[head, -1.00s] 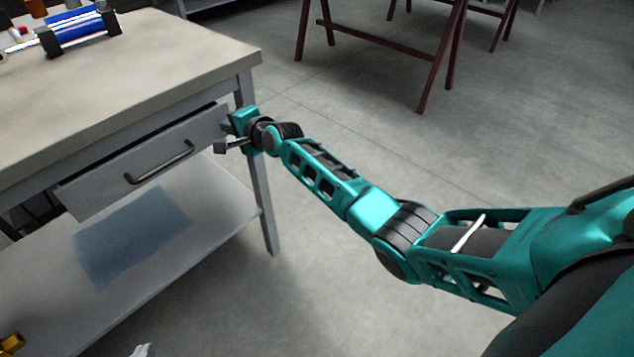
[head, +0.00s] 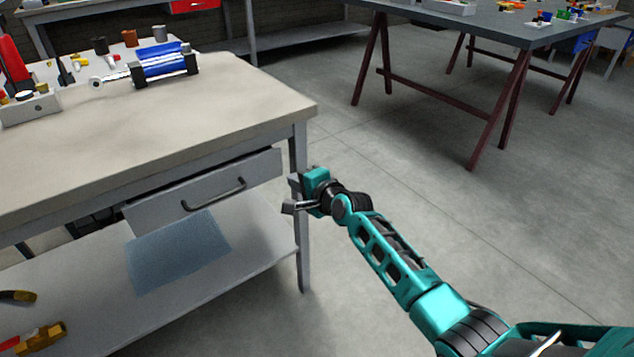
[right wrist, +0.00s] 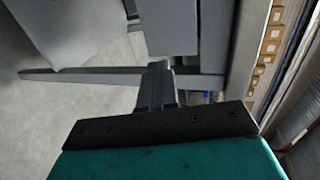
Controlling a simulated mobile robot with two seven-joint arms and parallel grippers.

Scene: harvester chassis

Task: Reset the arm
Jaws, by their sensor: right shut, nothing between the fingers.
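My right arm (head: 397,268) reaches in from the lower right of the head view, stretched toward the workbench. My right gripper (head: 290,207) is at its far end, beside the bench's near right leg and just right of the drawer (head: 205,190). Its fingers are shut and hold nothing. In the right wrist view the closed fingers (right wrist: 157,85) stand in the middle, in front of grey bench parts. The drawer is grey with a dark bar handle (head: 213,196) and looks pulled out a little. My left gripper is not in view.
The workbench top (head: 240,110) carries a blue cylinder (head: 163,61) in black mounts. The lower shelf (head: 200,300) holds a blue mat (head: 178,252) and a yellow tool (head: 38,338). A dark trestle table (head: 490,25) stands at the back right. The floor between is clear.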

